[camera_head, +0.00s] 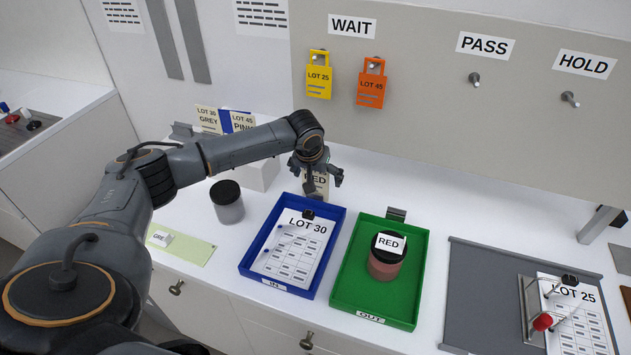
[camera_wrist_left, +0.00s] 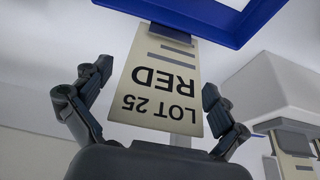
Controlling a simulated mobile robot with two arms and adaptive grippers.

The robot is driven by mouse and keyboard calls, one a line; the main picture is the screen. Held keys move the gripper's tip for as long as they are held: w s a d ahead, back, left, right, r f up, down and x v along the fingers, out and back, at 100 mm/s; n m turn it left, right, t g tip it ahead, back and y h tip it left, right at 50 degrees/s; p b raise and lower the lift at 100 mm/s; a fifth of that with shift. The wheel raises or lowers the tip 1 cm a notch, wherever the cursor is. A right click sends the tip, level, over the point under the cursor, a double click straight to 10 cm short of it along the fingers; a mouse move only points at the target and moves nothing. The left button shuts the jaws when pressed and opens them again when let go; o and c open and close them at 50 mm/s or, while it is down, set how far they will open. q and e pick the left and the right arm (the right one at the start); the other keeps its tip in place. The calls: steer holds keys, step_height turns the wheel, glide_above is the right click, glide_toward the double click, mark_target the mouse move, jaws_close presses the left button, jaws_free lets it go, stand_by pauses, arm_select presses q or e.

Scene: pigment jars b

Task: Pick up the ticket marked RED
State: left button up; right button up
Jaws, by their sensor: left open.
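The RED ticket is a cream card reading LOT 25 RED; in the left wrist view the ticket (camera_wrist_left: 163,85) shows upside down, with a dark clip at its end towards the blue tray. In the head view the ticket (camera_head: 318,185) is partly hidden behind my left gripper (camera_head: 317,172), at the back edge of the blue tray (camera_head: 252,238). My left gripper (camera_wrist_left: 157,85) is open, one finger on each side of the ticket, with visible gaps between fingers and card. My right gripper is not in view.
GREY (camera_head: 208,119) and PINK (camera_head: 242,121) tickets stand behind my left arm. A grey jar (camera_head: 228,207) stands left of the blue tray. The green tray (camera_head: 345,290) holds a RED-labelled jar (camera_head: 385,265). Yellow (camera_head: 319,82) and orange (camera_head: 370,88) tags hang under WAIT.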

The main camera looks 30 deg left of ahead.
arm_select(q)
steer(key=shift+s, duration=0.1)
steer(key=c, duration=0.9)
steer(key=shift+r, duration=0.2)
